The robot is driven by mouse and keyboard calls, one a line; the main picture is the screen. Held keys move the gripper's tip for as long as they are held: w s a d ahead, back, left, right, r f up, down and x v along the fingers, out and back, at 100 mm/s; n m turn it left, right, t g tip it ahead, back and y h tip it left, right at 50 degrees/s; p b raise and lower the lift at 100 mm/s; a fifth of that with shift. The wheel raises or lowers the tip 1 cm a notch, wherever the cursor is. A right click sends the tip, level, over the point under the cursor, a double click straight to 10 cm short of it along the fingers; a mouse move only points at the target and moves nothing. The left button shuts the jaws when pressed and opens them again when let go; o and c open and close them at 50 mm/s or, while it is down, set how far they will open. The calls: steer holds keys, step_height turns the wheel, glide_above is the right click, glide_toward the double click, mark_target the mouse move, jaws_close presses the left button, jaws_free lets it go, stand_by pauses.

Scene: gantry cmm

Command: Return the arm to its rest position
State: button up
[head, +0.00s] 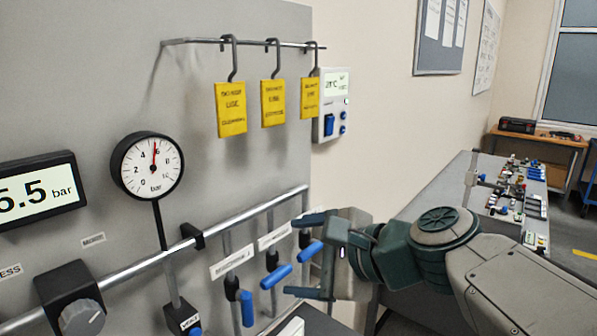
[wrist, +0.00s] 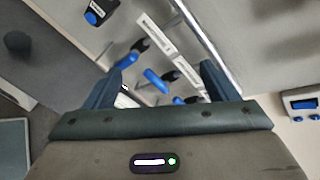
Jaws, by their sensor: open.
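My arm (head: 440,237) reaches in from the right in the head view. My gripper (head: 308,256) is open, with its two fingers pointing left toward the panel's blue-handled valves. In the wrist view my gripper (wrist: 165,82) also shows open, with blue valve handles (wrist: 155,80) seen beyond and between the fingers. In the head view the middle blue handle (head: 276,276) lies just left of the fingertips, and another blue handle (head: 311,251) appears between the fingers. I cannot tell whether a finger touches any handle.
The grey panel (head: 240,165) carries a pressure gauge (head: 147,166), a digital display (head: 38,190), a pipe (head: 235,232) and yellow tags (head: 273,103) on hooks. A bench (head: 440,195) with small parts stands behind my arm. A wall controller (head: 333,105) is right of the panel.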

steer(key=s+d+f+n+g+h, duration=0.2)
steer(key=s+d+f+n+h, duration=0.2)
steer(key=d+f+n, duration=0.3)
steer(key=s+d+f+n+g+h, duration=0.2)
steer(key=s+d+f+n+h, duration=0.2)
steer(key=f, duration=0.7)
steer(key=d+n+h, duration=0.2)
steer(key=d+n, duration=0.1)
steer(key=n, duration=0.1)
steer(key=shift+s+d+f, duration=0.15)
steer(key=shift+d+f, duration=0.05)
steer(key=shift+f, duration=0.05)
